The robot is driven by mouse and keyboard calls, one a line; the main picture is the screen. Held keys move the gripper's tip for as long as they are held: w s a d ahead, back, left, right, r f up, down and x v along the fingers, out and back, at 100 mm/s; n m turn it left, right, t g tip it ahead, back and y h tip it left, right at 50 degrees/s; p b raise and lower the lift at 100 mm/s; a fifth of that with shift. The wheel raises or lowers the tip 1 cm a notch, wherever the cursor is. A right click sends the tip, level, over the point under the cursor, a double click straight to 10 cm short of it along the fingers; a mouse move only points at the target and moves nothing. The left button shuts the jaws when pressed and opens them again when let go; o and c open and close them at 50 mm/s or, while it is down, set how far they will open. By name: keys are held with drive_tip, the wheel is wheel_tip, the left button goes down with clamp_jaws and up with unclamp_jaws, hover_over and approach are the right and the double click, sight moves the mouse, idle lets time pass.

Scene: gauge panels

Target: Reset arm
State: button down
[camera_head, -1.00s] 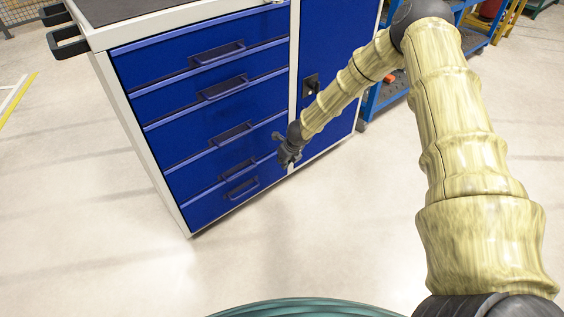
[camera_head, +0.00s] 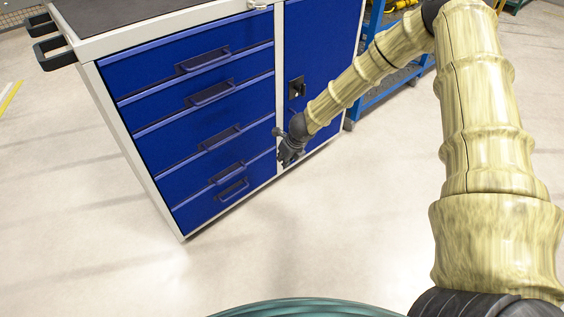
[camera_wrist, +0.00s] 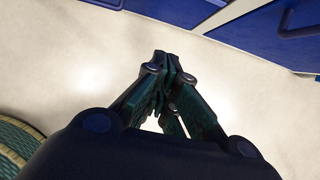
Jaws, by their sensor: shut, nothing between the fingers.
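My arm reaches from the lower right of the head view up and then down to the left. My gripper (camera_head: 286,160) hangs in front of the blue cabinet (camera_head: 190,135), near the lower edge between its drawers and its door. In the wrist view my gripper (camera_wrist: 166,62) points over bare floor, its fingers shut together with nothing between them. The cabinet shows along the top of the wrist view (camera_wrist: 180,10), apart from the fingertips. Whether any part of the gripper touches the cabinet in the head view I cannot tell.
The cabinet has several shut drawers with handles (camera_head: 203,61), a door with a dark latch (camera_head: 297,88) and a black side handle (camera_head: 52,45). A blue rack (camera_head: 378,100) stands behind my arm. The pale floor (camera_head: 300,240) in front is clear.

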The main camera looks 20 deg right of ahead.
drive_tip(key=shift+v, duration=0.8)
drive_tip(key=s+a+f+n+g+h, duration=0.1)
drive_tip(key=s+a+f+n, duration=0.1)
drive_tip(key=s+f+n, duration=0.35)
drive_tip(key=s+a+f+n+g, duration=0.1)
drive_tip(key=s+f+n, duration=0.2)
drive_tip(key=s+n, duration=0.55)
drive_tip(key=s+a+f+n+g+h, duration=0.1)
drive_tip(key=s+a+f+n, duration=0.2)
drive_tip(key=s, duration=0.7)
drive_tip(key=s+a+n+g, duration=0.1)
drive_tip(key=s+a+n, duration=0.1)
drive_tip(key=s+n, duration=1.6)
drive_tip(key=s+r+m+p, duration=0.3)
drive_tip(key=r+p, duration=2.4)
drive_tip(key=p, duration=0.2)
drive_tip(key=shift+s+r+y, duration=0.2)
drive_tip(key=shift+r+y, duration=0.1)
drive_tip(key=c, duration=2.2)
unclamp_jaws()
drive_tip(key=shift+a, duration=0.15)
